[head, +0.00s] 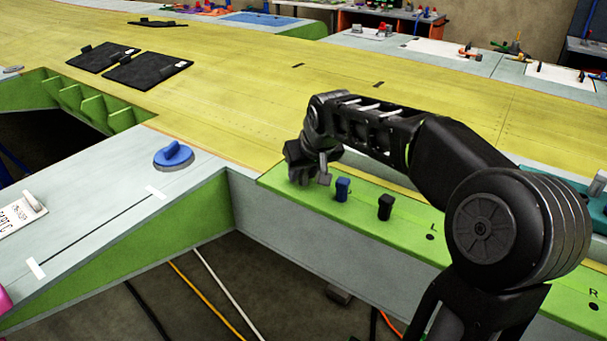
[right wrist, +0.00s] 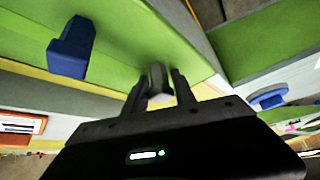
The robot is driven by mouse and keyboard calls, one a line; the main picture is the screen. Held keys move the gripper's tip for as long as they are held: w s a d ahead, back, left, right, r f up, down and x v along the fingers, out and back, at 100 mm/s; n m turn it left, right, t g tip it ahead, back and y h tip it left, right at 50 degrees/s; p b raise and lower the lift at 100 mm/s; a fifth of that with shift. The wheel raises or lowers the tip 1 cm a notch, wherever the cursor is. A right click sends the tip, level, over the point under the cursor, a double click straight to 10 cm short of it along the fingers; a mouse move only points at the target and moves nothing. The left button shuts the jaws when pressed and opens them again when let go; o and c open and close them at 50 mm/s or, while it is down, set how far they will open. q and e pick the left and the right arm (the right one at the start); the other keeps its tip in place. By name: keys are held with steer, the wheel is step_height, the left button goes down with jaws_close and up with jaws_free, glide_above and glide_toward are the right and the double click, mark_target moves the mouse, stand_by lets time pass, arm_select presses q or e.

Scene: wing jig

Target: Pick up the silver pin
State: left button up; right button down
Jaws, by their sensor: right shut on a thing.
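My right gripper (head: 310,172) is at the left end of the green rail (head: 370,226), reaching down from above. In the right wrist view its two fingers (right wrist: 158,92) are closed around a grey piece, the silver pin (right wrist: 158,76). The fingers hide part of the pin, and I cannot tell whether its lower end is still in the rail. A blue pin (head: 342,189) stands upright just right of the gripper; it also shows in the right wrist view (right wrist: 72,46). A black pin (head: 385,206) stands further right. My left gripper is not in view.
A blue round handle (head: 174,156) sits on the grey surface at left. Dark plates (head: 147,70) lie on the yellow wing skin (head: 240,90). The rail has holes marked L and R at right. Cables lie on the floor below.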

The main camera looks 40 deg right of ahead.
step_height(320, 180, up, 10)
stand_by(0.7)
stand_by(0.5)
